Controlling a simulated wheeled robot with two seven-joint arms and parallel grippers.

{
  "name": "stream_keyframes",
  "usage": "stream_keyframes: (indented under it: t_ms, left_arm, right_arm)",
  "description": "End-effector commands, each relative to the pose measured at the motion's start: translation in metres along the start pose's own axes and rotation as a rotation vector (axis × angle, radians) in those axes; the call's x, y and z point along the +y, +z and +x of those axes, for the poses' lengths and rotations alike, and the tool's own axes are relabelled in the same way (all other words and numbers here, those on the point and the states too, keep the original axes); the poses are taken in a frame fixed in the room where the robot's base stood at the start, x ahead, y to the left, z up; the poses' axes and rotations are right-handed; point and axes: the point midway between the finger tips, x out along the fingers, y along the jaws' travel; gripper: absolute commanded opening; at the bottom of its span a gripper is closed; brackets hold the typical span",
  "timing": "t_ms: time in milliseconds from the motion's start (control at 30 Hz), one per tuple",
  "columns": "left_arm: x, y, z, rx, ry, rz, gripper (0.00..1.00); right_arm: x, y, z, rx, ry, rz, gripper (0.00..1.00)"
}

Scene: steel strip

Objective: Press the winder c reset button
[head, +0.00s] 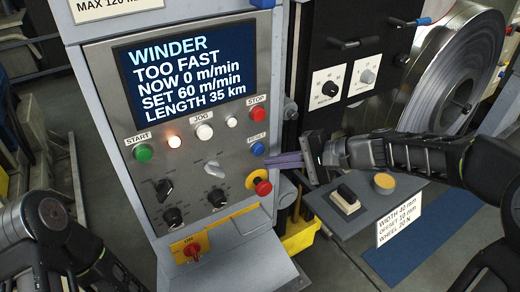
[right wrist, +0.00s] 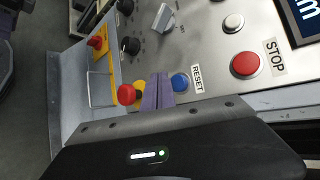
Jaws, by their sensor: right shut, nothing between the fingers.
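The blue reset button (head: 257,149) is on the right side of the grey control panel (head: 190,120), under a RESET label and below the red stop button (head: 257,114). My right gripper (head: 268,161) is shut and empty, its purple fingers pointing left at the panel edge just below and right of the blue button. In the right wrist view the fingers (right wrist: 158,88) sit beside the blue button (right wrist: 180,82); I cannot tell if they touch it. The screen (head: 190,68) reads WINDER, TOO FAST, NOW 0 m/min, SET 60 m/min. My left gripper is out of view.
A red emergency knob (head: 262,187) is just below the fingers. Green start (head: 143,152) and white jog (head: 204,131) buttons are to the left. A grey shelf (head: 345,222) holds a brush-like block (head: 345,200) and an orange-topped round item (head: 384,183). A steel coil (head: 465,75) stands at upper right.

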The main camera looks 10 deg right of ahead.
Motion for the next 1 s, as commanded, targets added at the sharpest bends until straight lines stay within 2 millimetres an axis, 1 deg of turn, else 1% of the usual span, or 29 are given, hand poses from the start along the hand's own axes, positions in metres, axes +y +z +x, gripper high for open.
stream_keyframes:
  t_ms: [100, 200, 1000]
  left_arm:
    - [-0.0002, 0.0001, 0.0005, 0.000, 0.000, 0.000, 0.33]
    - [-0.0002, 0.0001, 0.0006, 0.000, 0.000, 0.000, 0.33]
    - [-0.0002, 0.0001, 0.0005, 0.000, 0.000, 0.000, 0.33]
  right_arm:
    - [-0.0042, -0.0046, 0.0068, -0.001, 0.000, 0.001, 0.00]
    - [-0.0064, -0.0065, 0.0095, -0.001, 0.000, 0.000, 0.00]
    - [-0.0068, -0.0071, 0.0099, 0.000, 0.000, 0.000, 0.00]
